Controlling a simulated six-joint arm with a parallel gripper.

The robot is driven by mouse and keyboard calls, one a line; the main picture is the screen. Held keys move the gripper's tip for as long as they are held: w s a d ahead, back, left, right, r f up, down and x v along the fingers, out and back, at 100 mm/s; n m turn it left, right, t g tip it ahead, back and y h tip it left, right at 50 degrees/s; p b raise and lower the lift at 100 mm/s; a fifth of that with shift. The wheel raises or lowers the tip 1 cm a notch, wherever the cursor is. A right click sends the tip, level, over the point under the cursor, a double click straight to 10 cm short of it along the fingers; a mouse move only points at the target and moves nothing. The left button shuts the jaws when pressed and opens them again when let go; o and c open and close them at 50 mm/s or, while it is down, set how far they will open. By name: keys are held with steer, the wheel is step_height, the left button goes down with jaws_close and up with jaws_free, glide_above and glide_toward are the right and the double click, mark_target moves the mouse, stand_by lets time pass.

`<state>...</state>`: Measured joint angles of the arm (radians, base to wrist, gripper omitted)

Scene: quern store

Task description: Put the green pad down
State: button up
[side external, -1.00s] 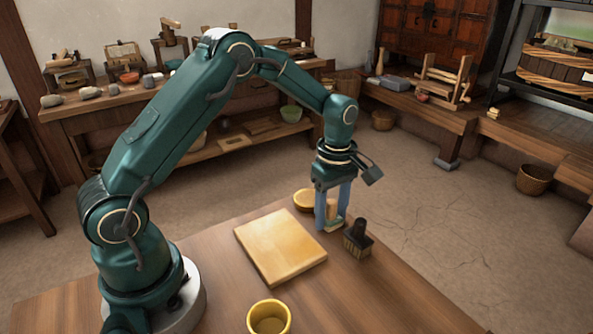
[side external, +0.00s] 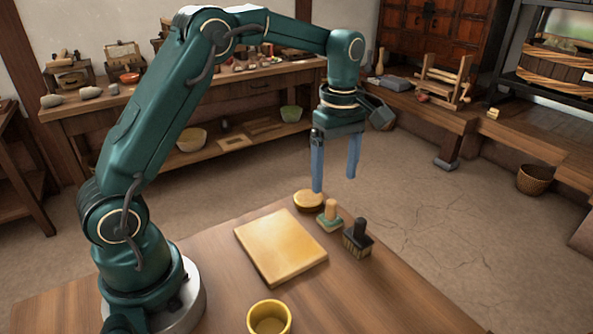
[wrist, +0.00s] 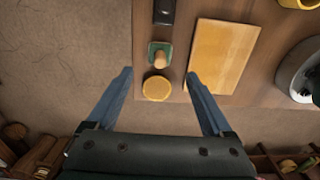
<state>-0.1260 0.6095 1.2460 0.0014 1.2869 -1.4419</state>
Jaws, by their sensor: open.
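The green pad (side external: 330,221) has a green base and an upright wooden handle. It stands on the table between a round wooden piece and a dark brush. In the wrist view the green pad (wrist: 159,54) lies ahead of the fingers, near the table's edge. My gripper (side external: 334,184) is open and empty, raised above the table and clear of the pad. In the wrist view its two fingers (wrist: 160,74) are spread wide with nothing between them at the tips' height.
A round wooden piece (side external: 308,200) sits left of the pad, and a dark-handled brush (side external: 357,240) right of it. A flat wooden board (side external: 280,246) lies in front. A yellow cup (side external: 269,318) stands nearer the camera. The table's right part (side external: 390,295) is bare.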

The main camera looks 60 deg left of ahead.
mark_target(331, 202)
steer(key=shift+r, duration=0.95)
steer(key=s+d+r+m+t, duration=0.3)
steer(key=s+r+m, duration=0.4)
steer(key=s+m, duration=0.2)
steer(key=s+d+f+m+t, duration=0.1)
steer(key=s+f+m+t, duration=0.1)
steer(key=s+m, duration=0.7)
steer(key=shift+s+d+f+t, duration=0.2)
steer(key=shift+s+f+t, duration=0.1)
steer(key=shift+f, duration=0.4)
steer(key=shift+c, duration=0.8)
